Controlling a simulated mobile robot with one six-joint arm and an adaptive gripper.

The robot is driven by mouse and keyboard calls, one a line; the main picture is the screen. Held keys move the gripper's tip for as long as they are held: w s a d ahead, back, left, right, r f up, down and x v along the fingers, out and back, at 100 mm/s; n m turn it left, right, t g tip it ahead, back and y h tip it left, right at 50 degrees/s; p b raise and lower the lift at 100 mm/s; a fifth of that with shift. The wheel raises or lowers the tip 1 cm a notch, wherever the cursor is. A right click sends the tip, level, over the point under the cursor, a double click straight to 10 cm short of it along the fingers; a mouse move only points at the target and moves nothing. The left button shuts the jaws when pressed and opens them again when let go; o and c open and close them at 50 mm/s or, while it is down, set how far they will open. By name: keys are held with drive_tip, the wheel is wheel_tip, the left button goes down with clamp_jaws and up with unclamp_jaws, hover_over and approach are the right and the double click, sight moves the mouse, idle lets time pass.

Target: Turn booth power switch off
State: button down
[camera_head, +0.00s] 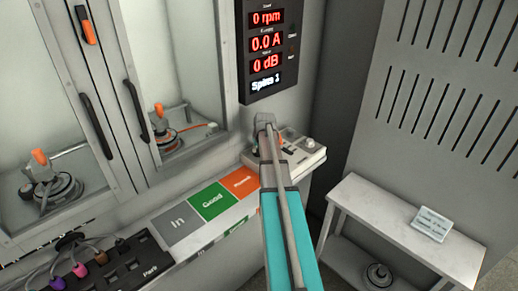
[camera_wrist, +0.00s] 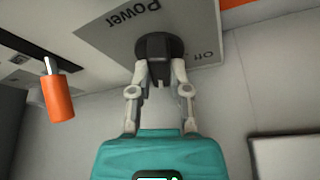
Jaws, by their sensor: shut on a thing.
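The booth power switch is a round black knob (camera_wrist: 157,47) on a grey plate marked "Power" and "Off", which appears upside down in the wrist view. My gripper (camera_wrist: 158,75) has its two fingers closed on the knob's grip from either side. The knob's pointing direction is hard to tell, as the fingers cover part of it. In the head view my gripper (camera_head: 266,125) reaches the booth front beside a small control box, and the knob is hidden there.
A control box (camera_head: 303,158) sits just right of my gripper, below a display (camera_head: 267,45) reading 0 rpm, 0.0 A and 0 dB. An orange handle (camera_wrist: 57,95) shows left in the wrist view. Coloured bins labels (camera_head: 212,200) lie left; a white shelf (camera_head: 400,225) stands right.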

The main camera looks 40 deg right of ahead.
drive_tip(key=n+y, duration=0.1)
drive_tip(key=n, duration=0.2)
drive_tip(key=n+y, duration=0.1)
drive_tip(key=n, duration=0.3)
drive_tip(key=shift+d+y, duration=0.1)
drive_tip(key=shift+y, duration=0.3)
drive_tip(key=n+y, duration=0.1)
drive_tip(key=n, duration=0.2)
drive_tip(key=n+g+y, duration=0.1)
drive_tip(key=n, duration=0.2)
drive_tip(key=shift+g, duration=0.3)
drive_tip(key=shift+s+n, duration=0.1)
drive_tip(key=shift+n, duration=0.2)
drive_tip(key=c, duration=0.6)
unclamp_jaws()
drive_tip(key=shift+r, duration=0.1)
